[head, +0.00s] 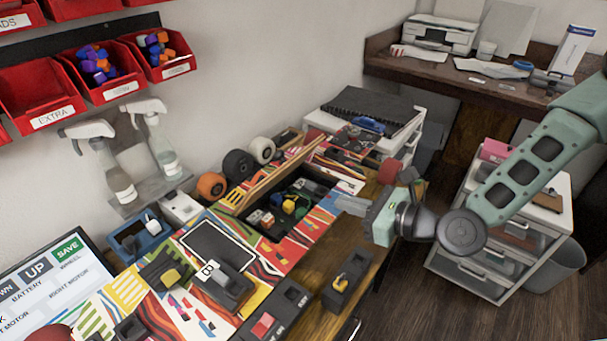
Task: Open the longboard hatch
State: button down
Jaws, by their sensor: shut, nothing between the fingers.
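The longboard (290,255) lies on the wooden bench, its surface covered in bright coloured patterns. Its hatch lid (272,174) is a thin panel standing tilted up along the back side of a dark compartment (262,232). Small yellow, red and grey parts (288,206) show inside the compartment. My gripper (343,204) is to the right of the compartment, above the bench's front side, pointing left. It is shut and empty, apart from the lid. The lid's hinge line is too small to make out.
Wheels (238,166) stand behind the longboard. Dark boxes with coloured plugs (345,279) and a screen (50,285) are at the front and left. Spray bottles (158,140) and red bins (100,75) are by the wall. A white drawer unit (500,225) stands right.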

jog(key=p, duration=0.2)
send_near(285, 172)
notch_tip(285, 172, down, 4)
jog(key=w+a, duration=0.1)
jog(key=a, duration=0.1)
jog(key=shift+w+a+r+m+p, duration=0.4)
jog(key=shift+w+a+r+p, duration=0.35)
jog(key=shift+a+r, duration=0.15)
jog(key=shift+w+a+r, duration=0.25)
jog(key=shift+w+a, duration=0.15)
jog(key=shift+r+p, duration=0.15)
jog(key=shift+p, duration=0.15)
